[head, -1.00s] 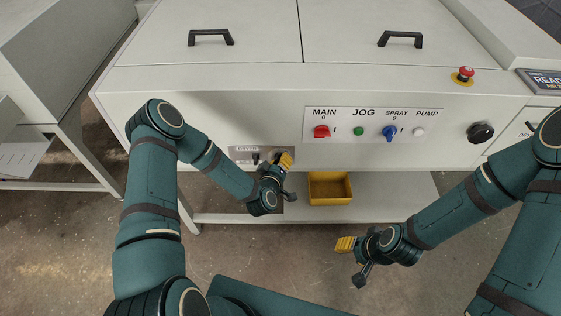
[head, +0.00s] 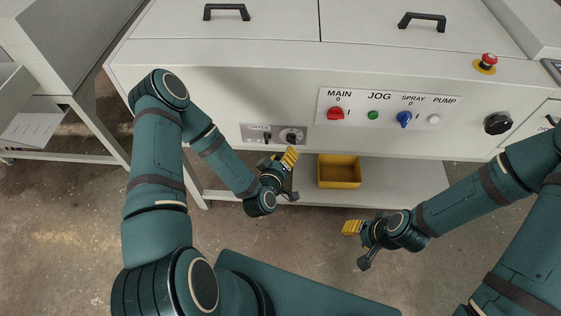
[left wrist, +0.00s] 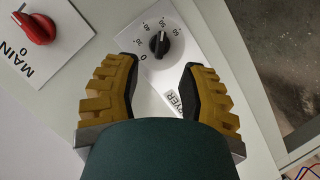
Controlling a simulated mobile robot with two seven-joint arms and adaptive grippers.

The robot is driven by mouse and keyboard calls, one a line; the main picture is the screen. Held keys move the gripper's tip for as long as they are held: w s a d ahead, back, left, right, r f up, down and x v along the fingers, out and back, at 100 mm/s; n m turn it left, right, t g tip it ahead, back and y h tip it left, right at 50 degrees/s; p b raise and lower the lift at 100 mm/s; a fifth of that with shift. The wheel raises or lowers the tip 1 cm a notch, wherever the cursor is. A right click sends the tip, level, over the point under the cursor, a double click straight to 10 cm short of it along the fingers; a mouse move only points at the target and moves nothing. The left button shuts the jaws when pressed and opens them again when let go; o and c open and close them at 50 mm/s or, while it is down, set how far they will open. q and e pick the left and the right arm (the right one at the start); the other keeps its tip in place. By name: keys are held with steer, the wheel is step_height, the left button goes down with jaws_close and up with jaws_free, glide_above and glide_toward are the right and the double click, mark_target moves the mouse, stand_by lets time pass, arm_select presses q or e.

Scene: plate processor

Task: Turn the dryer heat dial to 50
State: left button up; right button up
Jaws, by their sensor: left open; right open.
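The dryer heat dial (head: 291,135) is a black knob on a grey panel (head: 312,139) low on the machine front. In the left wrist view the dial (left wrist: 159,44) has a printed scale with 30, 40, 50 and 60. A small white mark shows on the knob's upper end, towards the 50, but it is too small to read surely. My left gripper (head: 290,178) is open and empty, just below the panel. In the left wrist view its fingers (left wrist: 160,65) stand apart either side of the dial's line, not touching it. My right gripper (head: 356,246) is open and empty, farther right.
A small dark switch (head: 267,135) is beside the dial. A control strip carries the red MAIN switch (head: 335,113), green JOG button (head: 373,115) and blue SPRAY switch (head: 404,119). A yellow bin (head: 339,171) stands on the lower shelf (head: 405,180).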

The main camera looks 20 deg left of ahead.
arm_select(q)
steer(key=v, duration=0.3)
steer(key=shift+s+r, duration=0.1)
steer(key=shift+s, duration=0.1)
stand_by(0.4)
steer(key=s+d+f+m+g+h, duration=0.1)
steer(key=s+d+m+g+h, duration=0.1)
steer(key=s+g, duration=0.4)
steer(key=s+d+f+m+g+h, duration=0.1)
steer(key=s+d+m+g, duration=0.3)
steer(key=s+g, duration=0.3)
steer(key=shift+d+f+m+h, duration=0.35)
steer(key=shift+f+m+h, duration=0.05)
steer(key=shift+m, duration=0.4)
steer(key=shift+w, duration=0.1)
